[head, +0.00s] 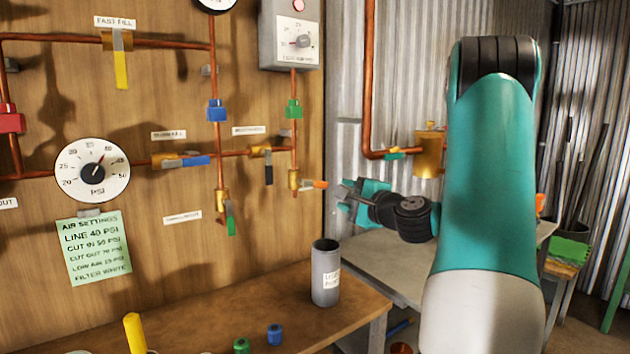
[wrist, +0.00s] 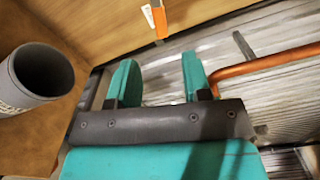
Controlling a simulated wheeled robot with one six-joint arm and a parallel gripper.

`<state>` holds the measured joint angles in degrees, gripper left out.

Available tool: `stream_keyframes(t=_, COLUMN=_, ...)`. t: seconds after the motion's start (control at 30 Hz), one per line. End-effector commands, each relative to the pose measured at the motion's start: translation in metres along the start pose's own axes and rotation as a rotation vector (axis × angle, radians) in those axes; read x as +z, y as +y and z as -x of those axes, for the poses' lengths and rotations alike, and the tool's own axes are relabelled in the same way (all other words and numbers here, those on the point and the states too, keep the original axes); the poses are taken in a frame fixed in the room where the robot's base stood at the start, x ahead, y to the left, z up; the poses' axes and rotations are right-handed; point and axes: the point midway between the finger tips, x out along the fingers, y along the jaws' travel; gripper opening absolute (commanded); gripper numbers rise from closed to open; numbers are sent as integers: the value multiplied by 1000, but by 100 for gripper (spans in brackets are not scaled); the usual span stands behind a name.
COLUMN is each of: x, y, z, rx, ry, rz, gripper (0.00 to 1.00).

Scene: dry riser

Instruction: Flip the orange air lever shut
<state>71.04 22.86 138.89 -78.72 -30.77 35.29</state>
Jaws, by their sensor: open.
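The orange air lever (head: 314,184) sticks out to the right, roughly level, from a brass valve (head: 294,181) low on the right copper drop pipe of the wooden panel. In the wrist view the orange lever (wrist: 160,22) shows at the top, just beyond and between my fingertips. My gripper (head: 347,195) is open and empty, to the right of the lever and apart from it. In the wrist view its two teal fingers (wrist: 156,82) stand apart with nothing between them.
A grey cup (head: 325,275) stands on the wooden bench, below the lever. Blue (head: 274,335) and green (head: 241,345) caps lie nearer. A black-handled valve (head: 268,168) sits left of the lever. A copper pipe (head: 367,90) runs down the corrugated wall at right.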

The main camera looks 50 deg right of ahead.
Motion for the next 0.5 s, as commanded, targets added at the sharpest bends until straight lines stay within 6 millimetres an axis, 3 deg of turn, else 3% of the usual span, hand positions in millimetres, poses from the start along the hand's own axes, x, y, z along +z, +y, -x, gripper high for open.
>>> stream_keyframes(t=0.3, x=4, y=-4, z=-76, rx=2, ry=-7, rz=3, gripper=45)
stream_keyframes(t=0.5, x=3, y=-3, z=-112, rx=2, ry=-5, rz=4, gripper=45)
